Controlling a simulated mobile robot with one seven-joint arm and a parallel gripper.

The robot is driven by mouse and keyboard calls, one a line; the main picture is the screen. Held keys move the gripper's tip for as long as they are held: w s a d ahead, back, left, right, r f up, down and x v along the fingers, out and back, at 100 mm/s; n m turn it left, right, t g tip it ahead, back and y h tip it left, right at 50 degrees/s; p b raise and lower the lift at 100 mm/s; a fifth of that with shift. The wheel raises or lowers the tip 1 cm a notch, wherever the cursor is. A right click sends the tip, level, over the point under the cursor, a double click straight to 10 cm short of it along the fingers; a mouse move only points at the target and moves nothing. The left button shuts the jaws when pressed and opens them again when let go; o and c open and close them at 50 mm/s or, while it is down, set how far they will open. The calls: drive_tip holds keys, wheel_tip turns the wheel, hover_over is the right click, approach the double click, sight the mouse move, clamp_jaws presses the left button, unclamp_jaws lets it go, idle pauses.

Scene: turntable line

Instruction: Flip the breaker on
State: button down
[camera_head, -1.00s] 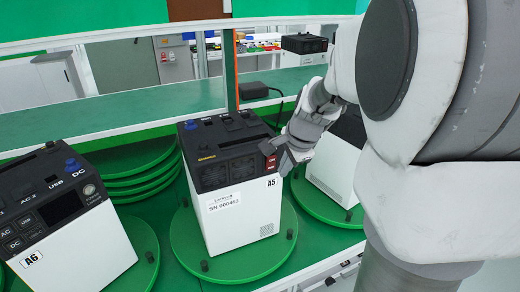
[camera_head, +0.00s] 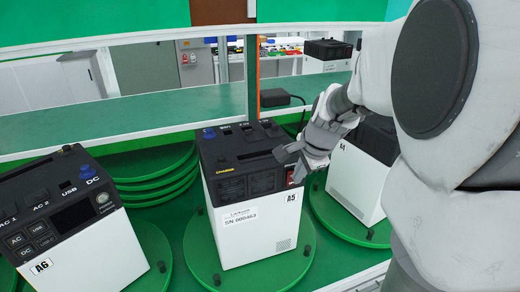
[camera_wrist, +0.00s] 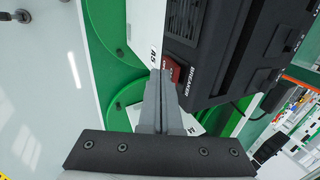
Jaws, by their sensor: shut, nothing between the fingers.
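The power unit labelled A5 (camera_head: 250,225) is a white box with a dark top, standing on a green round turntable (camera_head: 209,270). Its red breaker (camera_head: 291,178) is at the right end of its dark front panel, partly hidden by my gripper. The breaker (camera_wrist: 171,68) also shows in the wrist view beside the word BREAKER. My gripper (camera_head: 284,160) is shut and empty, with its fingertips close to the breaker. In the wrist view the shut fingertips (camera_wrist: 160,73) reach the breaker's edge; I cannot tell whether they touch. The switch position is not clear.
Unit A6 (camera_head: 85,255) stands to the left and another white unit (camera_head: 350,185) to the right, each on a green turntable. Stacked green discs (camera_head: 155,185) lie behind. A shelf (camera_head: 120,123) with a dark adapter (camera_head: 275,97) runs along the back.

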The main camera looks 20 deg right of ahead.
drive_tip(key=shift+w+r, duration=0.1)
drive_tip(key=shift+w, duration=0.2)
drive_tip(key=shift+r, duration=0.1)
drive_tip(key=shift+r+p, duration=0.7)
drive_tip(key=shift+p, duration=0.15)
drive_tip(key=shift+s, duration=0.1)
